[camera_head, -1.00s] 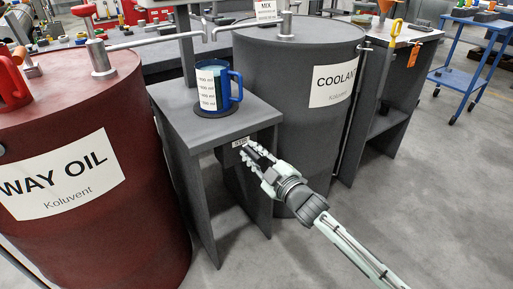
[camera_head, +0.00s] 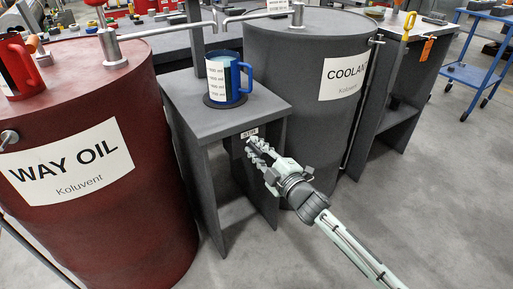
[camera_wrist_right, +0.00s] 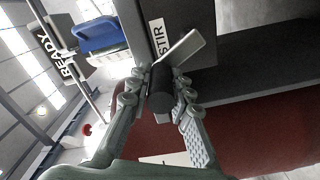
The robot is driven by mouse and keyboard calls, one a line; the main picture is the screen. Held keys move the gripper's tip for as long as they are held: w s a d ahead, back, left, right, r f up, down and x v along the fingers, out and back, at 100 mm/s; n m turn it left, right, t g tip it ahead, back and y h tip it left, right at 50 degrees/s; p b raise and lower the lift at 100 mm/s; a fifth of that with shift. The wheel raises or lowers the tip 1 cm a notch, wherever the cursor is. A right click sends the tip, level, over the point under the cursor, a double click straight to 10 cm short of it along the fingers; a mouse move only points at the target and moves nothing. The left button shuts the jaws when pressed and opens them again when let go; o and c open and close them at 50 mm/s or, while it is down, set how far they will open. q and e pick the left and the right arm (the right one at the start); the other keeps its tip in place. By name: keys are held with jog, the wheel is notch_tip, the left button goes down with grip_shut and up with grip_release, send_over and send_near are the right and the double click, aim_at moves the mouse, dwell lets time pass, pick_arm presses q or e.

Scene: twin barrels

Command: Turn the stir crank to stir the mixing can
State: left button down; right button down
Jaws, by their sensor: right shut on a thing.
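The mixing can (camera_head: 218,78), a blue-handled jug with a graduated white label, stands upright on a dark round pad on the grey stand (camera_head: 188,118). Part of it shows in the wrist view (camera_wrist_right: 97,36). A STIR label (camera_head: 249,133) is on the stand's front edge. In the wrist view, the stir crank's pale flat arm (camera_wrist_right: 184,47) juts out near that label, with a dark cylindrical handle (camera_wrist_right: 160,97). My right gripper (camera_head: 254,148) is shut on this handle, its fingers on either side. In the head view the fingers hide the crank. My left gripper is not in view.
A red WAY OIL barrel (camera_head: 120,228) stands left of the stand and a grey COOLANT barrel (camera_head: 300,75) right of it. A red jug (camera_head: 18,72) sits on the red barrel. A blue cart (camera_head: 470,75) is at the far right. Floor in front is clear.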

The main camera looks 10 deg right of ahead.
jog(key=shift+w+r, duration=0.1)
jog(key=shift+r, duration=0.15)
jog(key=c, duration=1.4)
grip_release()
jog(key=shift+a, duration=0.1)
jog(key=shift+o, duration=0.2)
jog(key=shift+f, duration=0.1)
jog(key=shift+f, duration=0.1)
jog(key=v, duration=1.2)
